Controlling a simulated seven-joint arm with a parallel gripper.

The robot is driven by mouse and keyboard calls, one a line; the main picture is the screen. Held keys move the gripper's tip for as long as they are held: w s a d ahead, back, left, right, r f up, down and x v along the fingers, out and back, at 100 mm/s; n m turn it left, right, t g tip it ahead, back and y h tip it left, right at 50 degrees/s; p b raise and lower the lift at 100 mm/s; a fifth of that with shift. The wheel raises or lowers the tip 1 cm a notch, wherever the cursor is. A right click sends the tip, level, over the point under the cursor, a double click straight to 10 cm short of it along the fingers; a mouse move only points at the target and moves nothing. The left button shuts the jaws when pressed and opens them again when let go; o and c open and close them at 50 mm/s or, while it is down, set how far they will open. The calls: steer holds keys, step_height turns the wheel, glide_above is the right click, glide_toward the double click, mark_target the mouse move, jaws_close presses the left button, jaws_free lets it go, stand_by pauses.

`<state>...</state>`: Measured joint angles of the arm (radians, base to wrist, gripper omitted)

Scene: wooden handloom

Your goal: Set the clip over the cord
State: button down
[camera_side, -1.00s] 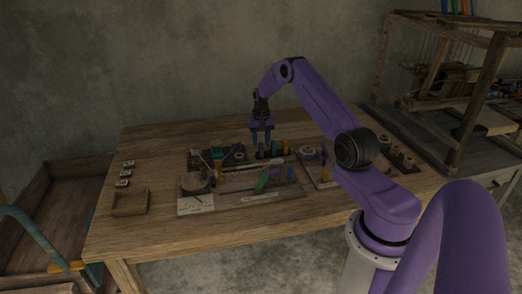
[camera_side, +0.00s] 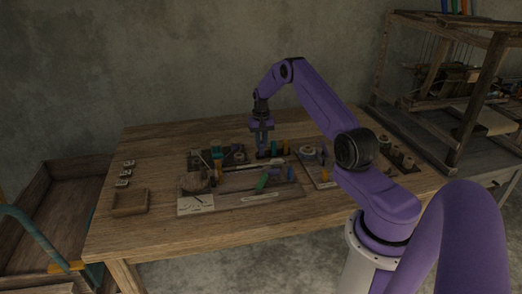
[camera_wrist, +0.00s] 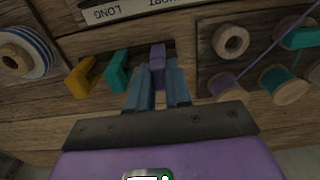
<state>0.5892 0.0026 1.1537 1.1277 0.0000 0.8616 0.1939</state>
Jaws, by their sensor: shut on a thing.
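My gripper (camera_wrist: 158,88) is shut on a purple clip (camera_wrist: 157,64), with one blue finger on each side of it. The clip stands in a dark slot of a wooden rack, in a row with a teal clip (camera_wrist: 117,72) and an orange clip (camera_wrist: 80,77) to its left in the wrist view. In the side view my gripper (camera_side: 262,151) points down at the rack near the back of the work board; the purple clip is too small and dark to tell there. I cannot make out the cord for certain in either view.
A label strip (camera_wrist: 130,9) reading LONG and SHORT lies beyond the clips.

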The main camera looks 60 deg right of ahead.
steer(key=shift+r, duration=2.35)
steer(key=s+a+r, duration=0.2)
steer(key=s+a, duration=0.5)
steer(key=a, duration=0.5)
steer(key=shift+s+f, duration=0.15)
steer(key=shift+f, duration=1.25)
steer(key=shift+s+f, duration=0.1)
steer(key=shift+f, duration=1.3)
steer(key=shift+a+f, duration=0.1)
steer(key=shift+f, duration=0.6)
steer(key=c, duration=0.6)
jaws_free()
